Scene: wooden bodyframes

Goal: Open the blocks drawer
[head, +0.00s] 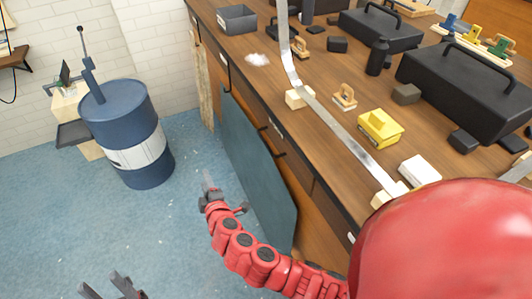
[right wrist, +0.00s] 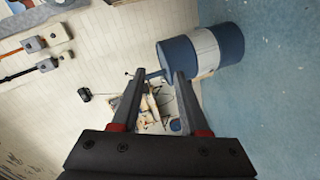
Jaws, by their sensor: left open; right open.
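The wooden workbench (head: 240,75) runs along the right in the head view. Its front has drawer fronts (head: 325,205) below the top edge, with dark handles (head: 279,142) and small white labels too small to read. I cannot tell which is the blocks drawer. No drawer is visibly pulled out. My right gripper (head: 208,181) is in front of the bench, apart from the handles. In the right wrist view its fingers (right wrist: 158,82) are spread with nothing held between them. My left gripper (head: 123,285) is open and empty at the bottom left, over the floor.
A dark blue-green panel (head: 255,165) stands against the bench front. A blue barrel (head: 125,115) stands on the floor at left; it also shows in the right wrist view (right wrist: 229,48). Black toolboxes (head: 455,90) and a yellow block (head: 380,127) are on the bench. Blue floor between is clear.

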